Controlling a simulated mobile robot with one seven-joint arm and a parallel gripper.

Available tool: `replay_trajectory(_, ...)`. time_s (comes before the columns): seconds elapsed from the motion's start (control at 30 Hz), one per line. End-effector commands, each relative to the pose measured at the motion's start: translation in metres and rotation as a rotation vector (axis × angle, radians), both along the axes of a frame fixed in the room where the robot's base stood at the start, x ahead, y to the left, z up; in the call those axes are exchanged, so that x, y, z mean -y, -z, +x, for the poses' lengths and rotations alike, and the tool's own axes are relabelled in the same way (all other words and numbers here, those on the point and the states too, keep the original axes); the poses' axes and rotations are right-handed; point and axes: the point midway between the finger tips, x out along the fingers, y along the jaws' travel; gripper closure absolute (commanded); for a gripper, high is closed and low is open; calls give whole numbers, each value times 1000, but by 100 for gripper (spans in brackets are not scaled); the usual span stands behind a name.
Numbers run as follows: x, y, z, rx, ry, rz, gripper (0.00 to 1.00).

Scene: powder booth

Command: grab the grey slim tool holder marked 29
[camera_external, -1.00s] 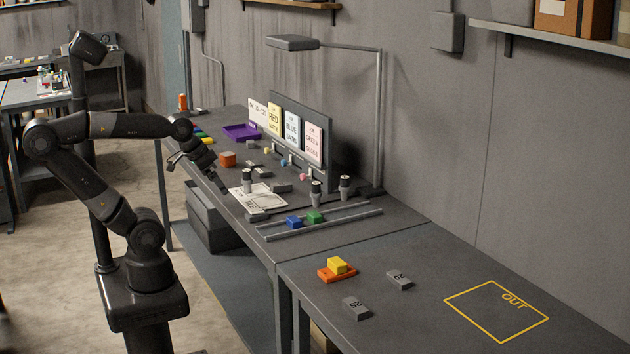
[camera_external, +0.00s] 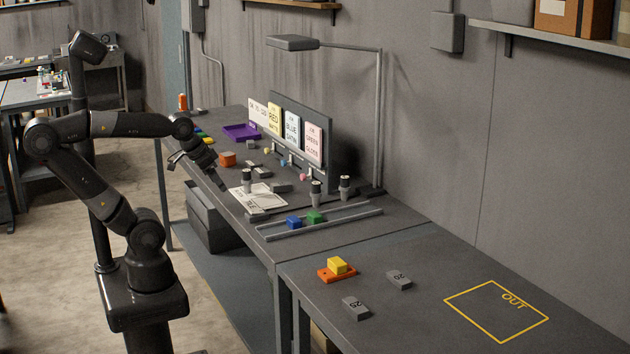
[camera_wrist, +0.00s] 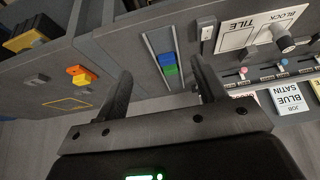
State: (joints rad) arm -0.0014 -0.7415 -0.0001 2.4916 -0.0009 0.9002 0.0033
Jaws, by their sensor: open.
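No 29 is readable on any grey block. Several small grey blocks lie around the far table: one (camera_external: 257,215) by the front edge beside the white card, another (camera_external: 281,187) behind the card, and more (camera_external: 262,173) farther back. On the near table lie two numbered grey blocks: one (camera_external: 356,308) seems to read 25, the other (camera_external: 399,280) perhaps 20. My gripper (camera_external: 222,184) is open and empty above the far table's front edge. In the wrist view my gripper (camera_wrist: 163,80) has its fingers apart, and a grey block (camera_wrist: 208,33) shows beyond the right finger.
Blue (camera_external: 294,222) and green (camera_external: 314,217) blocks sit between two rails. Dark-capped cylinders (camera_external: 316,195) stand behind them. A sign board (camera_external: 330,140) and lamp post (camera_external: 379,120) rise at the back. A yellow block (camera_external: 337,265) rests on an orange piece. The OUT square (camera_external: 480,315) is empty.

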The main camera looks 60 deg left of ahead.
Motion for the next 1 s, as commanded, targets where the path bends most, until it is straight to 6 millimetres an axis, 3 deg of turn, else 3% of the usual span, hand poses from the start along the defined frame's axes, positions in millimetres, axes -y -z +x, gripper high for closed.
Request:
replay_trajectory(0.17, -2, -18, 32, -13, 9, 4, 36)
replay_trajectory(0.53, -17, -54, 158, -45, 55, 15, 36)
replay_trajectory(0.77, -32, -53, 242, -62, 84, 18, 36)
replay_trajectory(1.0, -55, -32, 328, -78, 115, 18, 36)
